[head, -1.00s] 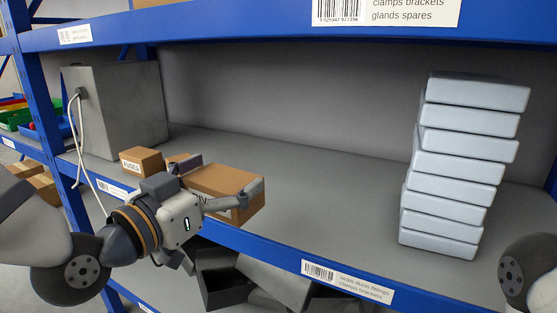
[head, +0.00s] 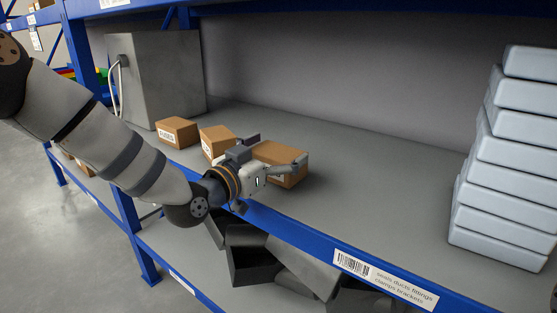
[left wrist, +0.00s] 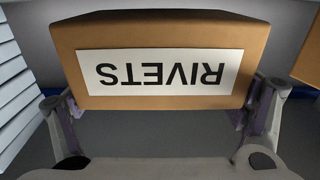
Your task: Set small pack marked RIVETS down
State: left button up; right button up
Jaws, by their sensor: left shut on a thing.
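The small brown pack marked RIVETS (head: 285,172) is in my left gripper (head: 276,152), over the front part of the middle shelf. In the left wrist view the pack (left wrist: 160,28) fills the upper middle, its white label upside down. The left gripper's fingers (left wrist: 160,108) are shut on its two sides. I cannot tell whether its underside touches the shelf (head: 350,185). My right gripper is not in view.
A brown box marked FUSES (head: 177,131) and another brown box (head: 215,141) stand to the left of the pack. A grey cabinet (head: 157,80) stands behind them. A tall stack of pale boxes (head: 505,165) stands at right. The shelf between is clear. Dark bins (head: 250,262) lie below.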

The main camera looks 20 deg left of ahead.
pick_arm(q)
jog(key=shift+f, duration=0.95)
jog(key=o, duration=1.2)
jog(key=shift+c, duration=0.2)
